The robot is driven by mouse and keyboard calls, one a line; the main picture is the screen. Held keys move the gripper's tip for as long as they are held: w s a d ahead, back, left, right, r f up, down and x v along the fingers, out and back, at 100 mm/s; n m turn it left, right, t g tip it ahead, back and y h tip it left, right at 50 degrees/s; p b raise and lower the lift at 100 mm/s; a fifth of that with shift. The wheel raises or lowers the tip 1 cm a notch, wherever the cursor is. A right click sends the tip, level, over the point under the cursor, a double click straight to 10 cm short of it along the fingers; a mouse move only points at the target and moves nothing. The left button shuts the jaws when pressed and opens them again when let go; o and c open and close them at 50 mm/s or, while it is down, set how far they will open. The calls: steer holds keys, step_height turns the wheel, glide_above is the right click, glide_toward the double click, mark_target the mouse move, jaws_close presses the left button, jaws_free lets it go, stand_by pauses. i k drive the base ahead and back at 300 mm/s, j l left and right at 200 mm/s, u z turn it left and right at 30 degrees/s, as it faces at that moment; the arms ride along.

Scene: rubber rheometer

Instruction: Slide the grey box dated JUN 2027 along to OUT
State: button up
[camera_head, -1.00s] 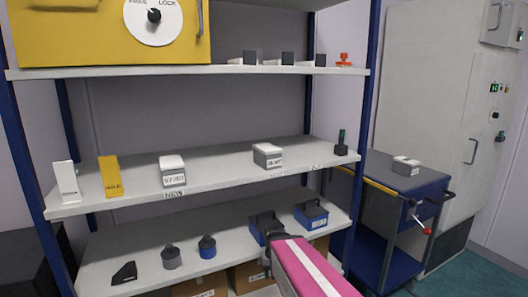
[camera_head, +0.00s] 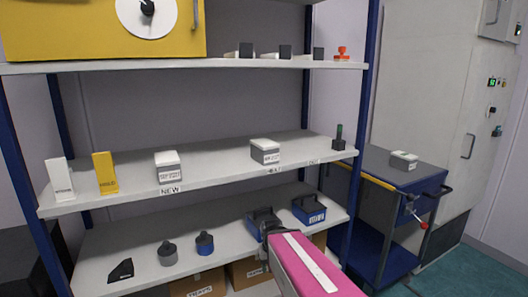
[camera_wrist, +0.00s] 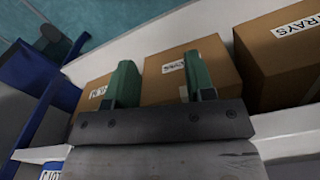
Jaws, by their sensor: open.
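Two grey boxes with white lids stand on the middle shelf (camera_head: 215,172) in the head view. The left box (camera_head: 168,168) is above a shelf label reading NEW.
A white stand (camera_head: 60,178) and a yellow stand (camera_head: 106,172) are on the shelf's left. A dark object (camera_head: 338,143) stands at its right end. Another grey box (camera_head: 403,160) sits on the blue cart. Cardboard boxes (camera_wrist: 285,55) are below the gripper.

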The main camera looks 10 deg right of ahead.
mark_target(266, 152)
steer(key=k, duration=0.4)
steer(key=k+j+z, duration=0.1)
steer(key=k+j, duration=0.3)
